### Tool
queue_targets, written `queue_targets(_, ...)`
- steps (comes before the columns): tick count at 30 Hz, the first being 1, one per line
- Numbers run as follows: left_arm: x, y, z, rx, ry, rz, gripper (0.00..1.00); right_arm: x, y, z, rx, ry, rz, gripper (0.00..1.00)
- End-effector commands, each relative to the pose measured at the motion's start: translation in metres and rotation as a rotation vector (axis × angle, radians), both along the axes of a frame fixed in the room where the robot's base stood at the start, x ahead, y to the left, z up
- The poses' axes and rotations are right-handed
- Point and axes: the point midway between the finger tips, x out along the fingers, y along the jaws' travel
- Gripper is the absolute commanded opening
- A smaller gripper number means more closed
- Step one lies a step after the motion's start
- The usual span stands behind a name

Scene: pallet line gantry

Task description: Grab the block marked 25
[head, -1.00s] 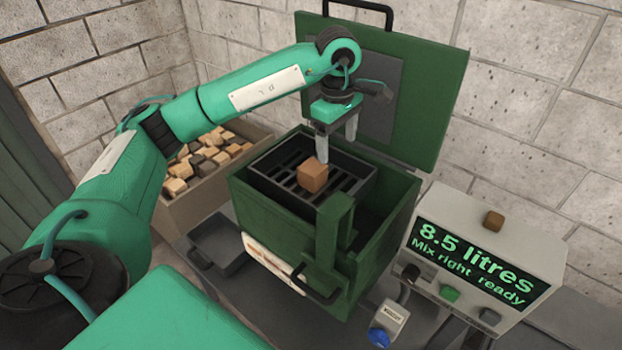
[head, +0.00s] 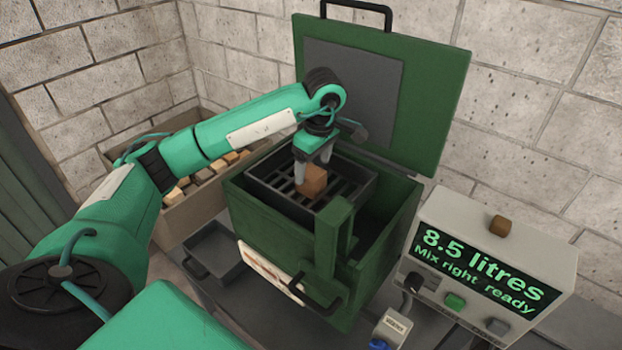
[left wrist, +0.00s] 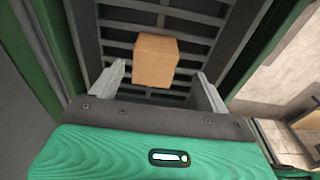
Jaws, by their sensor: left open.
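A brown wooden block (head: 313,182) sits on the black slatted tray (head: 362,190) inside the open green box. No number shows on the faces of the block that I can see. My left gripper (head: 313,168) is open above the block, its fingers pointing down. In the left wrist view the block (left wrist: 155,60) lies between the lines of the two open fingers (left wrist: 161,72), a little beyond their tips, with a gap on each side. The fingers do not appear to touch it. My right gripper is not in view.
The green box (head: 270,235) has its lid (head: 430,90) raised behind. A bin of mixed blocks (head: 190,220) stands to the left. A control box (head: 560,270) with a lit screen and a small brown block (head: 499,226) on top stands right. A grey tray (head: 215,250) lies front left.

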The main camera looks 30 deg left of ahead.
Motion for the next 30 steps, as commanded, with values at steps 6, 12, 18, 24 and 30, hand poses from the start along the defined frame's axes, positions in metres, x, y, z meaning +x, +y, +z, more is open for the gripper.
queue_targets(6,0.001,0.003,-0.010,0.000,0.002,0.001,0.78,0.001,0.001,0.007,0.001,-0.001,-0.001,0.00)
queue_targets(12,0.006,0.011,-0.030,-0.001,0.005,0.002,0.78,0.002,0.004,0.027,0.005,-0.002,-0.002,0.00)
queue_targets(18,0.008,0.014,-0.054,-0.001,0.002,0.000,0.78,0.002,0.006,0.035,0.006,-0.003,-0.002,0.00)
queue_targets(24,0.008,0.015,-0.059,0.000,-0.001,-0.001,0.78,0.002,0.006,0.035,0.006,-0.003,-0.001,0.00)
queue_targets(30,0.008,0.015,-0.059,0.000,-0.001,-0.001,0.59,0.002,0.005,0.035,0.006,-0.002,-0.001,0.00)
